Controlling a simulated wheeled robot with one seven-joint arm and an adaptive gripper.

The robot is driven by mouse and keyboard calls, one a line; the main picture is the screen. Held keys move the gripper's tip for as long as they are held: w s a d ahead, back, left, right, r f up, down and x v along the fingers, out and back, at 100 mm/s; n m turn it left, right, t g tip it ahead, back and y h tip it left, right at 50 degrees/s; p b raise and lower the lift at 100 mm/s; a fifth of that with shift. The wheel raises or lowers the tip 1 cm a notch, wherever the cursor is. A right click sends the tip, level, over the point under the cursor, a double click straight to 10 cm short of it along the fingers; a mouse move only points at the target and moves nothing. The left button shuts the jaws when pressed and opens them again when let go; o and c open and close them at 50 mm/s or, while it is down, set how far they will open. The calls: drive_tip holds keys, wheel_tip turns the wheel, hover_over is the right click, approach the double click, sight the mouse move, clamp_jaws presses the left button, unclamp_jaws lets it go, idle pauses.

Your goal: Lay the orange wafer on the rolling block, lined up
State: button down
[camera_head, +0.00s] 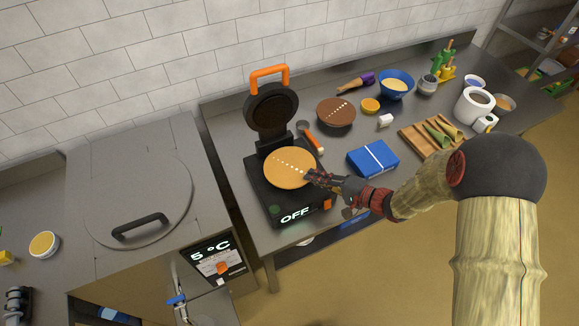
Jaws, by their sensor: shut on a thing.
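The orange wafer (288,169) is a flat round disc with a dotted white line across it. It is at the lower plate of the open black waffle iron (262,195); I cannot tell whether it rests there or is slightly raised. My gripper (311,176) is shut on the wafer's right edge, and its fingers cover a little of that edge. The likely rolling block is a blue block (366,162) with a white stripe, lying on the counter to the right of the iron. Nothing lies on it.
The iron's lid (271,110) stands upright with an orange handle. A brown dotted disc (335,113), an orange-handled tool (313,140) and a small white item (385,120) lie behind the block. A wooden cone rack (410,136) is to the right. A lidded freezer (140,200) stands left.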

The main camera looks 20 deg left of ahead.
drive_tip(key=shift+r+p, duration=0.55)
drive_tip(key=shift+r, duration=1.45)
drive_tip(key=r+p+v, duration=0.1)
drive_tip(key=v, duration=0.7)
drive_tip(key=shift+r, duration=0.35)
drive_tip(key=w+d+f+m+t+h+b, duration=0.1)
drive_tip(key=w+d+m+t+h+b, duration=0.2)
drive_tip(key=d, duration=0.6)
drive_tip(key=w+d+f+m+t+h+b, duration=0.1)
drive_tip(key=w+d+m+t+h+b, duration=0.2)
drive_tip(key=d, duration=0.6)
drive_tip(key=w+d+f+m+t+h+b, duration=0.2)
drive_tip(key=w+d+m+t+h+b, duration=0.2)
drive_tip(key=d, duration=0.5)
drive_tip(key=w+m+t, duration=0.1)
drive_tip(key=w+m, duration=0.1)
drive_tip(key=shift+m+b, duration=0.3)
drive_tip(key=shift+b, duration=0.1)
